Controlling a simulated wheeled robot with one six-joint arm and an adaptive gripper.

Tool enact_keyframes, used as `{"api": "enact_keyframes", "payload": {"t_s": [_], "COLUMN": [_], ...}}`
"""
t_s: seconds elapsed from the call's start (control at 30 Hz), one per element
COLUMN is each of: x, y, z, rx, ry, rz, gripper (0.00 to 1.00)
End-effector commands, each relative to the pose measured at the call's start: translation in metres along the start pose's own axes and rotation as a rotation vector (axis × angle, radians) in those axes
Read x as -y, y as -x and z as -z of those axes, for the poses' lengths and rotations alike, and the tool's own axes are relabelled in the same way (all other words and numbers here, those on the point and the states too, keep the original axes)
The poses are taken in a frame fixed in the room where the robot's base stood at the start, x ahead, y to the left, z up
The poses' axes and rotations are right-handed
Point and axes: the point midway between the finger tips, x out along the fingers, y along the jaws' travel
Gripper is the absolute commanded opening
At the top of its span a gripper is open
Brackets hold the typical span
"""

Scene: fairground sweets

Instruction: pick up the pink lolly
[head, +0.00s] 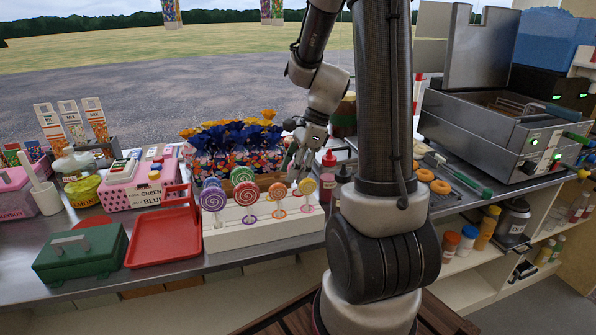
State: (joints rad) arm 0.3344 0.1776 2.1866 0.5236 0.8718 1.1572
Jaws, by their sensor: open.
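Several round swirl lollies stand upright on sticks in a white stepped stand (285,227) on the counter. The pinkish-red and white one (246,194) is in the front row, second from the left. A purple lolly (213,199) is to its left and an orange lolly (278,191) to its right. A green lolly (242,174) is behind it. My gripper (297,172) is open, pointing down, above and behind the right end of the stand, near the orange and yellow lollies. It is right of the pink lolly and apart from it. Its fingertips are partly hard to make out.
A red tray (163,238) and a green cash box (80,252) are left of the stand. Blue and orange wrapped sweets (225,145) stand behind it. A red bottle (328,172) is close right of my gripper. A fryer (500,135) stands at the right.

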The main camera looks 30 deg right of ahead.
Motion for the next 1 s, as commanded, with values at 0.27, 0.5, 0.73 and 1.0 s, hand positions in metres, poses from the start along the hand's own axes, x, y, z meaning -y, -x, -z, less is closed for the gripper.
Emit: {"api": "enact_keyframes", "payload": {"t_s": [0.27, 0.5, 0.73, 1.0], "x": [0.000, 0.000, 0.000, 0.001], "y": [-0.009, -0.009, -0.009, 0.007], "z": [0.000, 0.000, 0.000, -0.007], "rx": [-0.001, -0.001, -0.001, 0.000], "ry": [0.001, 0.001, 0.001, 0.003], "rz": [0.001, 0.001, 0.001, 0.005], "gripper": [0.41, 0.06, 0.00, 0.00]}}
